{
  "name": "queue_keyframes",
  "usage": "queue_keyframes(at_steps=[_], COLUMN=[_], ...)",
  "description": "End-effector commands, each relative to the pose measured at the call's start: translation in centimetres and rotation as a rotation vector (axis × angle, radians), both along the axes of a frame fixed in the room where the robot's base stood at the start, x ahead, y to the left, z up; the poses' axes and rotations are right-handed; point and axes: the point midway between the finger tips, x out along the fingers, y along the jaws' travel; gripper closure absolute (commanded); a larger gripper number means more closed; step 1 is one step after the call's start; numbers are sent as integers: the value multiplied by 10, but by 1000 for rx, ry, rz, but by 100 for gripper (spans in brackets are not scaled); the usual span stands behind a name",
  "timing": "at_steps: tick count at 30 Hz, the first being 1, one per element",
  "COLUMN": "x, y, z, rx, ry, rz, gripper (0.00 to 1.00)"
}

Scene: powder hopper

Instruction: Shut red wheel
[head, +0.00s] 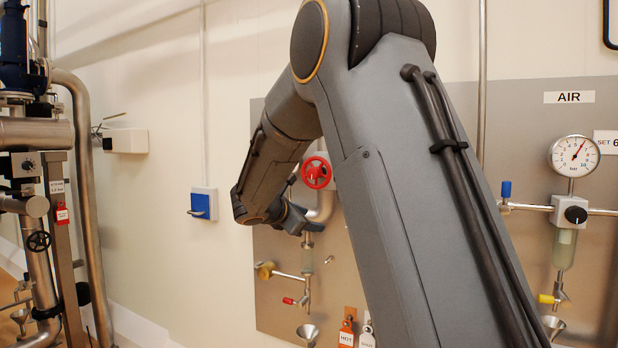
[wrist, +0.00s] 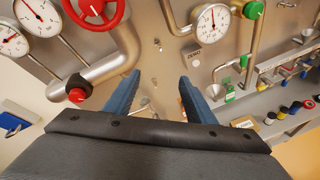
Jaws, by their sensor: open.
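The red wheel (head: 316,173) is a spoked handwheel on a pipe in front of the grey panel, just left of my arm in the head view. In the wrist view the red wheel (wrist: 97,12) is at the upper left, cut off by the top edge. My gripper (wrist: 160,88) has its two blue fingers spread apart with nothing between them. The wheel lies beyond and left of the fingers in the wrist view, apart from them. In the head view only a little of my gripper (head: 297,220) shows, below and left of the wheel; my arm hides much of the panel.
A black-and-red knob (wrist: 78,88) on the bent pipe is close to the left finger. Two gauges are at left and a third gauge (wrist: 212,19) at upper right. A blue wall box (head: 204,205) is left of the panel; bare wall surrounds it.

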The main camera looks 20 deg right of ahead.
Motion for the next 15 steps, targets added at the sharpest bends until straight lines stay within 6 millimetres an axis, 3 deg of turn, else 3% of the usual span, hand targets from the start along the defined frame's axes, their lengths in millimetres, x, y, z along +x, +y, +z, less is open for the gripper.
queue_keyframes(at_steps=[1,3,6,9,15], x=[18,38,56,65,78], y=[-1,-1,2,3,-11], z=[25,55,87,105,111], rx=[-89,-207,-327,-392,-415], ry=[-5,-10,-19,-24,-24], rz=[33,69,101,116,118], gripper=[50,50,50,50,50])
